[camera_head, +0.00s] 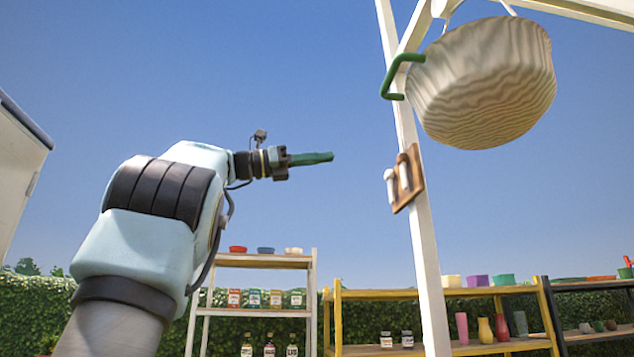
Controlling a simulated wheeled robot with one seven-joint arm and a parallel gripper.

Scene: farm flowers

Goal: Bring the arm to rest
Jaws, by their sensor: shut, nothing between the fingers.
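My arm rises from the lower left and bends to the right. My gripper (328,157) is at its end, raised against the open sky and pointing right. Its green fingers are shut together, with nothing seen between them. The gripper is clear of other things, with a gap of sky between it and the white post.
A white post (419,220) carries a green hook (390,78) and a wooden plaque (409,180). A wooden hanging basket (483,85) is at the upper right. A white shelf (265,261), a yellow shelf (380,294) and a dark shelf (590,285) stand below by a hedge.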

